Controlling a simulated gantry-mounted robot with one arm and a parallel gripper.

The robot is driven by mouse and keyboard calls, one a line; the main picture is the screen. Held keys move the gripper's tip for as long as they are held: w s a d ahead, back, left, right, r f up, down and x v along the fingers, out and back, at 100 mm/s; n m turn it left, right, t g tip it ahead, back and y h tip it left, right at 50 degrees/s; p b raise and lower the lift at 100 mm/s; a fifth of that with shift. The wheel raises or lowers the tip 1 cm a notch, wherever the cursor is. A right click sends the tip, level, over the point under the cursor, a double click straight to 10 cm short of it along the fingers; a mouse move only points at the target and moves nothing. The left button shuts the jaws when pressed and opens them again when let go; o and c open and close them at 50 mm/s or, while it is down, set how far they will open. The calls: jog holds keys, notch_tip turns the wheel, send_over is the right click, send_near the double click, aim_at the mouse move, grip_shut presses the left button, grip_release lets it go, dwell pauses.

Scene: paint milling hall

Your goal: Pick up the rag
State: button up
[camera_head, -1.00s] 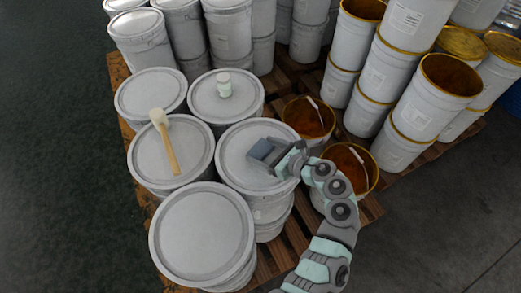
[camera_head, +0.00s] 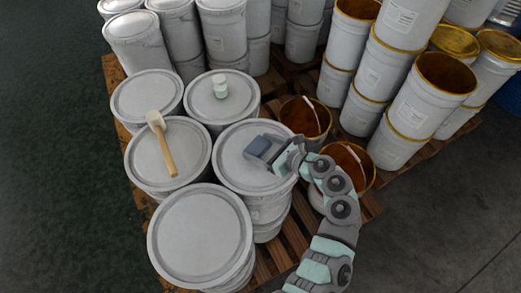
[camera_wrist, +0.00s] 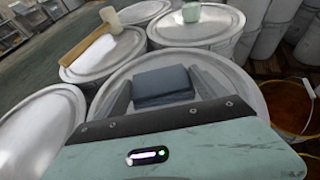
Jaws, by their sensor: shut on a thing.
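The rag (camera_head: 258,147) is a folded blue-grey pad at the grey lid (camera_head: 238,172) of the middle right drum. In the wrist view the rag (camera_wrist: 162,84) sits between the two dark fingers of my gripper (camera_wrist: 162,92). My gripper (camera_head: 266,151) is shut on the rag, reaching in from the right in the head view. The rag is low over the lid; I cannot tell whether it touches it. Its near edge is partly hidden by my gripper in the wrist view.
A mallet (camera_head: 162,143) with a wooden handle lies on the lid to the left. A small pale green-white jar (camera_head: 220,86) stands on the lid behind. Open brown-stained buckets (camera_head: 306,117) stand to the right. The front drum lid (camera_head: 200,235) is bare.

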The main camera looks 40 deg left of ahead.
aim_at(261, 148)
notch_tip(261, 148, up, 18)
jog(key=shift+p, duration=0.3)
jog(key=shift+f, duration=0.1)
